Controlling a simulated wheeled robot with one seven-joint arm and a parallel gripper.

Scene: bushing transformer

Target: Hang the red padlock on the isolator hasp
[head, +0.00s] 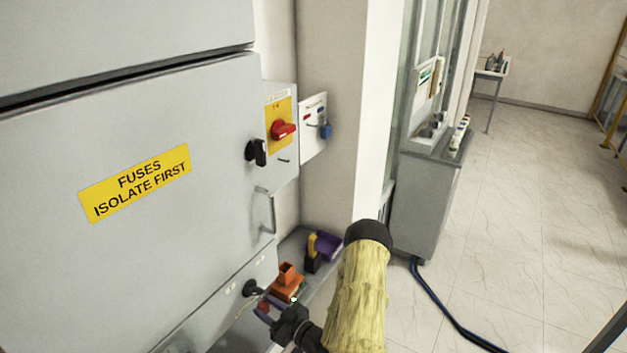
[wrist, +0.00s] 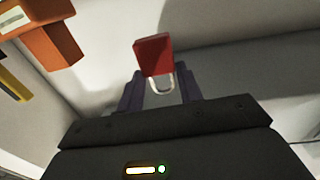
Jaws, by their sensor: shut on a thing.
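My gripper (wrist: 160,80) is shut on the red padlock (wrist: 153,56) in the wrist view. The padlock's red body stands out beyond the dark fingers, and its pale shackle (wrist: 161,86) lies between them, toward the palm. In the head view my gripper (head: 266,308) is low, over the shelf in front of the lower cabinet; the padlock is too small to make out clearly there. The isolator (head: 283,129), a red handle on a yellow plate, is on the grey box above and apart from my gripper. A small dark slot or tab below it may be the hasp.
An orange block-like holder (head: 287,284), a black-and-yellow item (head: 312,254) and a purple bin (head: 327,246) stand on the shelf (head: 294,243). A black knob (head: 257,152) and a door handle (head: 266,210) stick out nearby. A white board (head: 313,127) carries a blue padlock (head: 326,131).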

